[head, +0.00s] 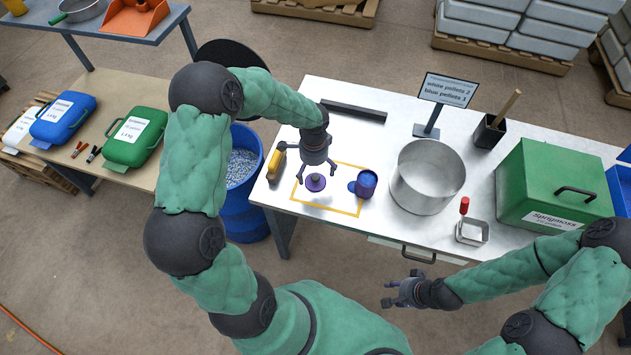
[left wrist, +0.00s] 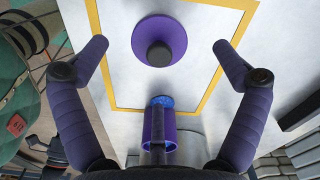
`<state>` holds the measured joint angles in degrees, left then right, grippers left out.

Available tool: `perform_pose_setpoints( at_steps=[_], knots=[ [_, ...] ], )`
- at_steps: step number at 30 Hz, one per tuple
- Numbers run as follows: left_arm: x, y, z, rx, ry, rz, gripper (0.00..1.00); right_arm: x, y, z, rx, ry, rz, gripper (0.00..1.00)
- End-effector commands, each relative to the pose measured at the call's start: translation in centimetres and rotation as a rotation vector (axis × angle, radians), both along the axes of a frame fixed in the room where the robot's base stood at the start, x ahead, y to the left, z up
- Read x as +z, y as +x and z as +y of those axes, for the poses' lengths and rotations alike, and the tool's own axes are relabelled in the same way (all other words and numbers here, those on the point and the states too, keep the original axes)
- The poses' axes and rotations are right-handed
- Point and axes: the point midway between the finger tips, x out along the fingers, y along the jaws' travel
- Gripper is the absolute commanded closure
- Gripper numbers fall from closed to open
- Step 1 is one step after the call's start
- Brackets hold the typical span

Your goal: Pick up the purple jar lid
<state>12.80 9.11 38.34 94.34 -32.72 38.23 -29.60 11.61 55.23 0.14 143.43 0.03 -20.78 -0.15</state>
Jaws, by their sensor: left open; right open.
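The purple jar lid (head: 316,183) lies on the metal table inside a yellow outlined rectangle, with its dark knob upward. It also shows in the left wrist view (left wrist: 159,42), beyond and between the open fingers. My left gripper (head: 311,174) is open and empty, just above and around the lid's position, apart from it. In the left wrist view the fingertips (left wrist: 156,48) stand wide to either side. A purple jar (head: 366,184) with blue contents stands open to the right of the lid. My right gripper (head: 393,290) is open and empty, in front of the table.
A large metal pot (head: 427,176) stands right of the jar. A yellow-handled tool (head: 275,165) lies near the left edge. A black bar (head: 353,111) lies at the back.

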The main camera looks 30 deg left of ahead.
Motion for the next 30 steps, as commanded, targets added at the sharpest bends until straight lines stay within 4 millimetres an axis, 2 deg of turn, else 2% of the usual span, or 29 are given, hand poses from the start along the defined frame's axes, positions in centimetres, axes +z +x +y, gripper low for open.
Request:
perform_pose_setpoints(
  at_steps=[9,18,21,23,30],
  knots=[
    [-4.4,0.0,-0.4,0.0,-0.002,0.003,0.03,-1.9,0.0,0.0,0.0,0.0,0.0,0.57],
    [-4.8,0.0,-0.4,0.0,0.0,0.0,0.03,-2.0,0.0,0.0,0.0,0.0,0.0,0.57],
    [-4.8,0.0,-0.4,0.0,-0.001,0.001,0.31,-2.0,0.0,0.0,0.0,0.0,0.0,0.57],
    [-4.8,0.0,-0.4,0.0,-0.001,0.001,0.46,-2.0,0.0,0.0,0.0,0.0,0.0,0.57],
    [-4.8,0.0,-0.4,0.0,-0.001,0.001,0.48,-2.0,0.0,0.0,0.0,0.0,0.0,0.57]
  ],
)
